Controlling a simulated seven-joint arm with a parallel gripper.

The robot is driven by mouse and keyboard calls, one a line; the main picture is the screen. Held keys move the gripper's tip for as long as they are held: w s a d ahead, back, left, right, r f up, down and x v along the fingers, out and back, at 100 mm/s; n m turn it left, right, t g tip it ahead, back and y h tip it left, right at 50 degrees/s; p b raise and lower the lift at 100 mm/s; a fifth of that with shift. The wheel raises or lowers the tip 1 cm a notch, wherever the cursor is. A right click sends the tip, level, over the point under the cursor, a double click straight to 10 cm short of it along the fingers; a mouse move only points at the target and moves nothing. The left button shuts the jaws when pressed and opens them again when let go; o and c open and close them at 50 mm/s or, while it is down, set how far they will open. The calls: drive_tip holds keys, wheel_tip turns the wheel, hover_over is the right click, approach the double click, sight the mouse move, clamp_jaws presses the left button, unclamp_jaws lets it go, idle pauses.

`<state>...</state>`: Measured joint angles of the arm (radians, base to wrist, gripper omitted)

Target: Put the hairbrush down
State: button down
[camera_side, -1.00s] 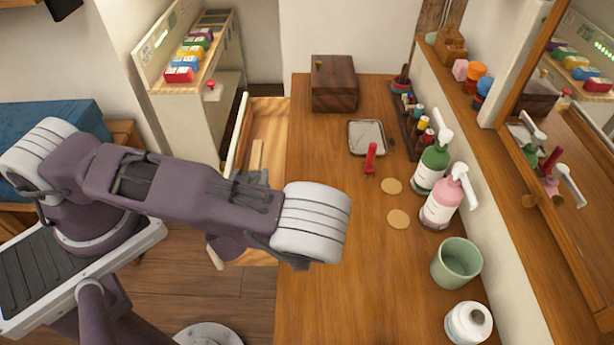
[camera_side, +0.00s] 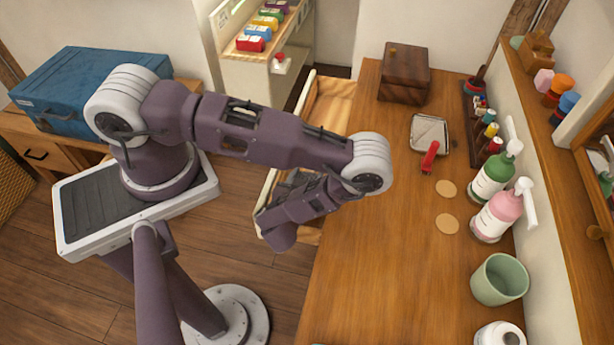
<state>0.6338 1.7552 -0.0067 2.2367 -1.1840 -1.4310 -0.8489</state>
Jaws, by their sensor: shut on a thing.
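No hairbrush can be made out for certain. My arm reaches from the left to the near edge of the wooden counter (camera_side: 375,265), then folds back down to the left over the open wooden drawer (camera_side: 327,103). My gripper itself is not visible; my own arm links hide the space below them, so what it holds cannot be seen. A small red item (camera_side: 430,157) is on the counter at the front edge of a pale square tray (camera_side: 430,133); its exact kind is unclear.
A dark wooden box (camera_side: 405,75) stands at the back. Two tan discs (camera_side: 447,188) lie near a green pump bottle (camera_side: 495,170) and a pink one (camera_side: 497,213). A green cup (camera_side: 499,280) stands in front. The counter's near left part is clear.

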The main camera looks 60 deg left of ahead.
drive_tip(key=shift+f, duration=0.25)
drive_tip(key=shift+f, duration=0.3)
drive_tip(key=shift+c, duration=2.3)
unclamp_jaws()
drive_tip(key=shift+r, duration=0.1)
drive_tip(key=shift+r, duration=0.5)
drive_tip(key=v, duration=1.2)
